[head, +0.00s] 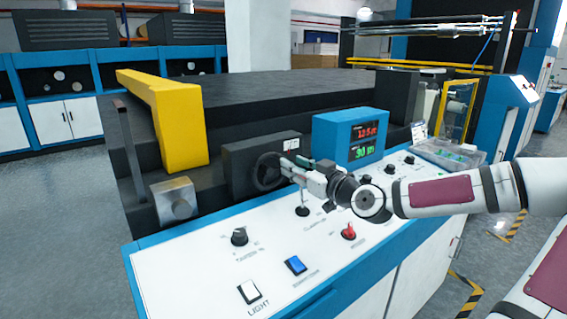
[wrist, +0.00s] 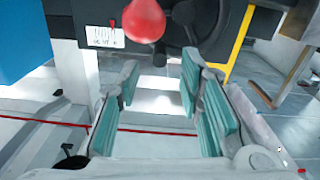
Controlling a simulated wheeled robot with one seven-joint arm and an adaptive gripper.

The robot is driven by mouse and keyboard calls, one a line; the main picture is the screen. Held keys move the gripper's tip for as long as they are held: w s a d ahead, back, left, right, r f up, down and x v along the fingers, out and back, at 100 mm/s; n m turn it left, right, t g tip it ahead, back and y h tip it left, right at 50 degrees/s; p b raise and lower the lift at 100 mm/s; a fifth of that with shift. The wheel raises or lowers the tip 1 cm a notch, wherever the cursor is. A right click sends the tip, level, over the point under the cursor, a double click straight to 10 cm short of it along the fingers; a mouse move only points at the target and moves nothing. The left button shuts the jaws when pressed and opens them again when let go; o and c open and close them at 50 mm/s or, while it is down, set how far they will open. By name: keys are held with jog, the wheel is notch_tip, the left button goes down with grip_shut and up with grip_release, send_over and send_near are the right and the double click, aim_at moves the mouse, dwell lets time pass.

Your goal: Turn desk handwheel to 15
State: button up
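The handwheel (head: 267,171) is a dark spoked wheel on the front of a black box on the desk. In the wrist view its rim and spokes (wrist: 187,14) show at the top, partly cut off. A red ball knob (wrist: 145,20) shows beside it; I cannot tell whether it is fixed to the wheel. A white scale plate (wrist: 105,37) with a red pointer is left of the knob; its numbers are too small to read. My gripper (head: 286,168) is just right of the wheel in the head view. In the wrist view my gripper (wrist: 158,85) is open, with nothing between its teal pads.
A blue display box (head: 350,136) with red and green digits stands right of the wheel. The white desk panel (head: 200,268) carries several knobs and switches below my arm. A yellow bar (head: 170,115) and a metal block (head: 175,200) are to the left.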

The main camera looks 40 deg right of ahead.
aim_at(274, 175)
jog(key=shift+w+a+b, duration=0.1)
jog(key=shift+w+b, duration=0.2)
jog(key=shift+w, duration=2.35)
grip_shut()
